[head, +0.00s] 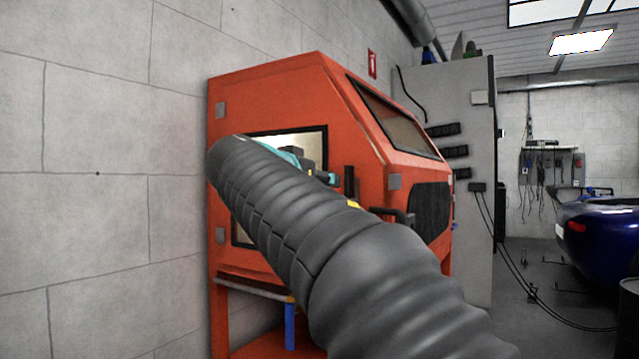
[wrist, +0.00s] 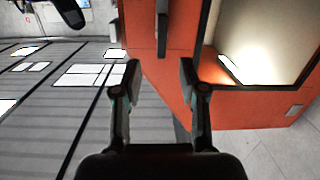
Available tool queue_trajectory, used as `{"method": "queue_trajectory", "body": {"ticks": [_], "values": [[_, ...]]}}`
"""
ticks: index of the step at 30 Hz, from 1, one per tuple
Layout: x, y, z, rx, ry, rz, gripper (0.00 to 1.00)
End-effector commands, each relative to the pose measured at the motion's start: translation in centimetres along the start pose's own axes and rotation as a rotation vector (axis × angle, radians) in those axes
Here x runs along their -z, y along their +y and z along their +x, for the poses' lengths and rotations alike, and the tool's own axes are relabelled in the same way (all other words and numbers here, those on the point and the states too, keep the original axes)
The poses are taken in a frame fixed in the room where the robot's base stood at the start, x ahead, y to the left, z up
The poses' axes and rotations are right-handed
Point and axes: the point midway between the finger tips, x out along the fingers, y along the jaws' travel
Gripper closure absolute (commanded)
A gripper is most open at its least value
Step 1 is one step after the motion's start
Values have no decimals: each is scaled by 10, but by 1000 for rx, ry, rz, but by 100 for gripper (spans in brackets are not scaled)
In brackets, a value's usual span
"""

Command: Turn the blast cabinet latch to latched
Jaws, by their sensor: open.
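The blast cabinet (head: 290,95) is orange and stands against the wall, with a window in its side face. A dark upright bar, seemingly the latch (head: 350,182), shows on that face just right of the window. In the wrist view a dark latch bar (wrist: 162,32) runs up and down the picture on the orange face. My gripper (wrist: 160,82) is open, with that bar beyond its fingertips and roughly in line with the gap. Nothing is between the fingers. In the head view my arm hides most of the gripper and part of the cabinet side.
A black handle (head: 400,216) sticks out near the cabinet's front corner. A grey electrical cabinet (head: 470,130) stands behind it. A block wall (head: 100,180) is close on the left. A blue car (head: 605,235) is at the far right, with cables on the floor between.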

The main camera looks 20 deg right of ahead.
Motion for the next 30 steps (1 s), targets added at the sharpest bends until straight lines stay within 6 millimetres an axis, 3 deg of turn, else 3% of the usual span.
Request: {"method": "queue_trajectory", "body": {"ticks": [4,11,24,30], "values": [[21,-7,1,-33,78,63,58],[30,-6,18,-45,97,81,58],[38,-2,97,-44,96,79,58],[40,-1,125,-43,95,80,58]]}}
